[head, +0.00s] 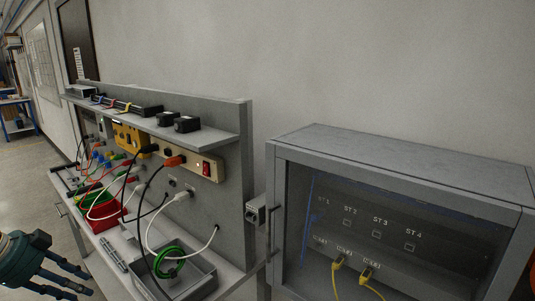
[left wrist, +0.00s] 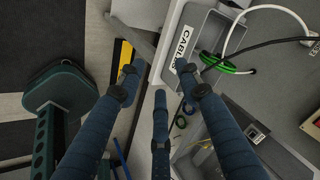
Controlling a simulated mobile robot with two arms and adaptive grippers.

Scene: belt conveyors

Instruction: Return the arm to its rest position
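My left gripper (head: 68,282) is at the bottom left of the head view, beside the workbench and apart from it. Its dark blue fingers are spread, with nothing held between them. In the left wrist view the fingers (left wrist: 158,82) reach up the picture, apart and empty, over the bench's edge region.
The workbench carries a grey bin (head: 205,284) with a green cable coil (head: 169,262), a red bin (head: 103,214) and a power strip (head: 193,163). A grey cabinet (head: 400,155) stands at the right. Floor (head: 28,165) shows free at the left.

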